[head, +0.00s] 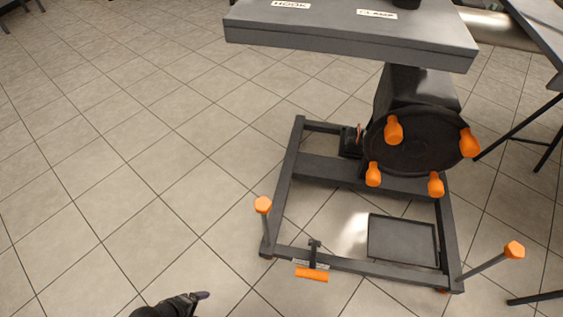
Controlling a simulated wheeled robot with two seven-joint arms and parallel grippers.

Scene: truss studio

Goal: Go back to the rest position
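My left gripper (196,298) shows only in part at the bottom edge of the head view, left of centre. It is dark and sits over the bare tiled floor, apart from the stand. I cannot tell whether its fingers are open or shut, and I see nothing held in it. My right gripper is not in view.
A grey workbench (340,28) labelled HOOK and CLAMP stands ahead on a dark frame base (285,190). It has a black disc (415,150) with orange knobs, an orange pedal (312,274) and a flat tray (402,240). Tables stand at right.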

